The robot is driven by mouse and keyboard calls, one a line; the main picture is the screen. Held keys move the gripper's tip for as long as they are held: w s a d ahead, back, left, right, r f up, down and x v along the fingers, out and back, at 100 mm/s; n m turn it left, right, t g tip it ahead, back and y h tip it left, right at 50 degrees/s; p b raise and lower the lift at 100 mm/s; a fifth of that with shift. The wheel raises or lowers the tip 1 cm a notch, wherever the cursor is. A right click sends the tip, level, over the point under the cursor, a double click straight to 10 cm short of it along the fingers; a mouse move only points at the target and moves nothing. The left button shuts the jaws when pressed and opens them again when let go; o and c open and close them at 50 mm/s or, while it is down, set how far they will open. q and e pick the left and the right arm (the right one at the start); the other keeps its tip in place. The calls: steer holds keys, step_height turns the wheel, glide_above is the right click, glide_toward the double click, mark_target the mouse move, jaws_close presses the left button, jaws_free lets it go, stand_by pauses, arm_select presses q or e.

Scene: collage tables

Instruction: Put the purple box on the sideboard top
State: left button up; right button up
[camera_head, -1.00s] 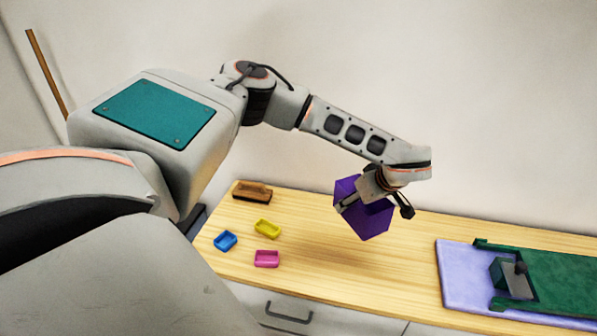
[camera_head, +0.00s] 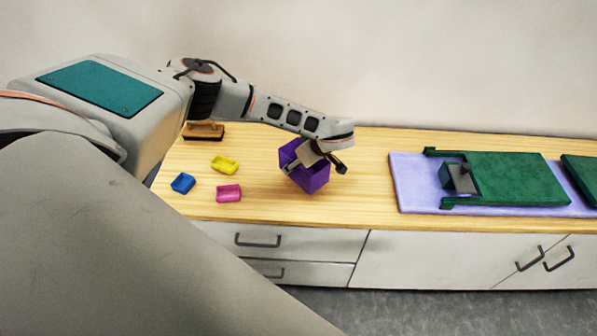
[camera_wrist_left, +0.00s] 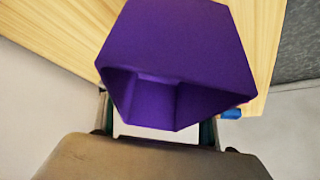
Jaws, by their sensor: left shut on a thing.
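The purple box (camera_head: 316,178) is hollow, with an open side that faces my wrist in the left wrist view (camera_wrist_left: 185,50). My left gripper (camera_head: 305,162) is shut on it and holds it tilted over the middle of the sideboard top (camera_head: 350,190). The pale wood top also shows behind the box in the left wrist view. I cannot tell whether the box's lowest corner touches the wood. The fingertips are mostly hidden by the box in the wrist view. My right gripper is not in view.
Blue (camera_head: 183,183), yellow (camera_head: 224,164) and pink (camera_head: 228,193) trays lie left of the box, with a brown brush-like block (camera_head: 204,131) behind. A lavender mat (camera_head: 420,190) with a green board (camera_head: 515,178) lies to the right. Wood between box and mat is clear.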

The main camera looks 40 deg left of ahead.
arm_select(q)
step_height(320, 180, down, 4)
steer(key=shift+f+b, duration=0.25)
steer(key=shift+b, duration=0.1)
steer(key=shift+r, duration=0.1)
steer(key=o, duration=1.2)
